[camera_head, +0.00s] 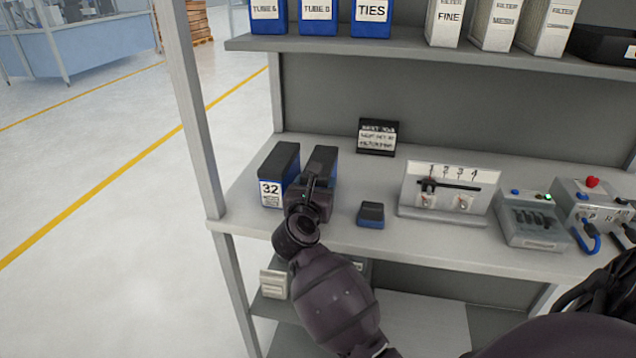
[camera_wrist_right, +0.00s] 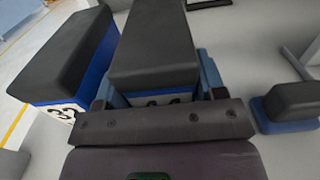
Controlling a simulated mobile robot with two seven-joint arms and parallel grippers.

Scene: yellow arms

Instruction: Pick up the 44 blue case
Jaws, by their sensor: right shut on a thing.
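The blue case with a dark top (camera_head: 322,160) stands on the middle shelf, right of a similar case labelled 32 (camera_head: 280,173). My right gripper (camera_head: 311,190) is at its front and hides most of its label. In the right wrist view the case (camera_wrist_right: 153,45) sits between the two fingers of the gripper (camera_wrist_right: 155,95), which is shut on it. The top of its label, partly hidden, seems to read 44. The case labelled 32 also shows there at left (camera_wrist_right: 65,60), close beside the finger. My left gripper is not in view.
A small dark and blue block (camera_head: 371,214) sits to the right on the shelf. Beyond it are a numbered slider panel (camera_head: 450,190) and a control box (camera_head: 530,215). A small sign (camera_head: 377,137) stands behind. A shelf post (camera_head: 188,110) rises at left.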

